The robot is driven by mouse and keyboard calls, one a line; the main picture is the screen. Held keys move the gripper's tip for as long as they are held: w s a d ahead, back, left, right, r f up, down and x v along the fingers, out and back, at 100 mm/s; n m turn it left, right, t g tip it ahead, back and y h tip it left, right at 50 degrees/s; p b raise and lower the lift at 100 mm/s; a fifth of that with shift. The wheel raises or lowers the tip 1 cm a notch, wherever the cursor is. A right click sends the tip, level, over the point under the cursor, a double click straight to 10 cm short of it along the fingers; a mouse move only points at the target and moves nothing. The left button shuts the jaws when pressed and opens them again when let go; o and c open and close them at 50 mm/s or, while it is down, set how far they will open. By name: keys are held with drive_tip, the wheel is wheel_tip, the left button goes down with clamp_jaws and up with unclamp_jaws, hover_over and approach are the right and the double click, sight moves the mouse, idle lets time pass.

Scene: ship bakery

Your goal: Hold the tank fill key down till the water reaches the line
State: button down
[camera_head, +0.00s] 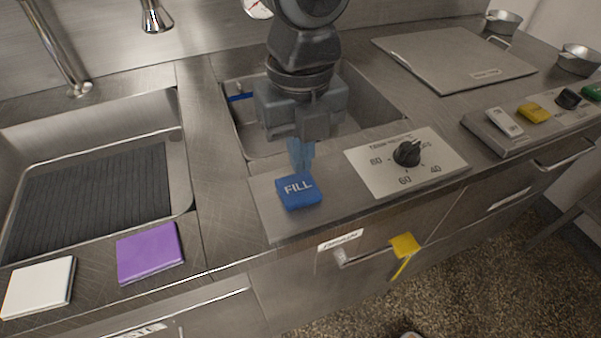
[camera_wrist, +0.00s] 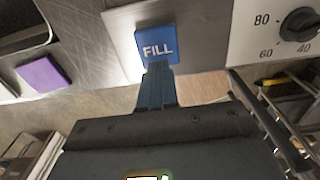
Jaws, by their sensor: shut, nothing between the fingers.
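The blue key marked FILL (camera_head: 299,194) sits on a steel panel in front of a sunken tank (camera_head: 228,118). My gripper (camera_head: 302,168) is shut and empty, pointing down, its bluish fingertips at the key's back edge in the head view. In the wrist view the fingertips (camera_wrist: 158,68) overlap the near edge of the FILL key (camera_wrist: 155,40). I cannot tell whether they touch it. A short blue line (camera_head: 240,97) shows on the tank's left inner wall. My arm hides the tank's middle, and I cannot make out a water level.
A dial (camera_head: 407,153) on a pale plate is right of the key. A purple pad (camera_head: 150,252) and a white pad (camera_head: 39,287) lie to the left, before a sink (camera_head: 186,182). A yellow cloth (camera_head: 404,246) hangs at the drawer front. A steel lid (camera_head: 450,60) lies back right.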

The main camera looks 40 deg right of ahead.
sight(301, 188)
drive_tip(key=shift+f, duration=2.3)
